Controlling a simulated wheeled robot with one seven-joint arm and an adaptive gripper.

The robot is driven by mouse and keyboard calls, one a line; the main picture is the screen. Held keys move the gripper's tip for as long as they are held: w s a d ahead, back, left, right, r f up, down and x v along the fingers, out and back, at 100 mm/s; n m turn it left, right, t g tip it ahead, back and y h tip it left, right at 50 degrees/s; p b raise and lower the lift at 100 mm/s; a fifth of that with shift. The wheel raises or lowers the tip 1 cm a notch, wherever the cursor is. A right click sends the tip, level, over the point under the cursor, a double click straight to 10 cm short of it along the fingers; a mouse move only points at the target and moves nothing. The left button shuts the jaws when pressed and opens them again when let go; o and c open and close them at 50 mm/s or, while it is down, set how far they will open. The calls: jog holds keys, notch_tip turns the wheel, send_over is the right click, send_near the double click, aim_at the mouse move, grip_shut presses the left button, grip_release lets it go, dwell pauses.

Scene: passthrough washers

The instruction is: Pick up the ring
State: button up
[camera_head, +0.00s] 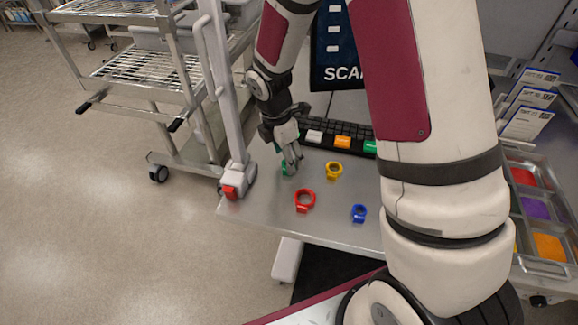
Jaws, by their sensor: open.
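Several rings lie on the grey metal table (255,207). A red ring (305,201) is near the table's front, a yellow ring (334,170) lies behind it to the right, and a small blue ring (359,213) lies to the right. The fingers are open. The task does not name a ring colour.
A black keyboard-like strip (322,128) with coloured blocks runs along the table's back. A white upright post with a red clamp (231,187) stands at the left edge. A wire cart (125,70) is at left. A tray with coloured bins (545,215) is at right.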

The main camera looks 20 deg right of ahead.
jog(key=shift+d+f, duration=0.25)
jog(key=shift+f, duration=1)
jog(key=c, duration=0.8)
jog(key=shift+r, duration=0.2)
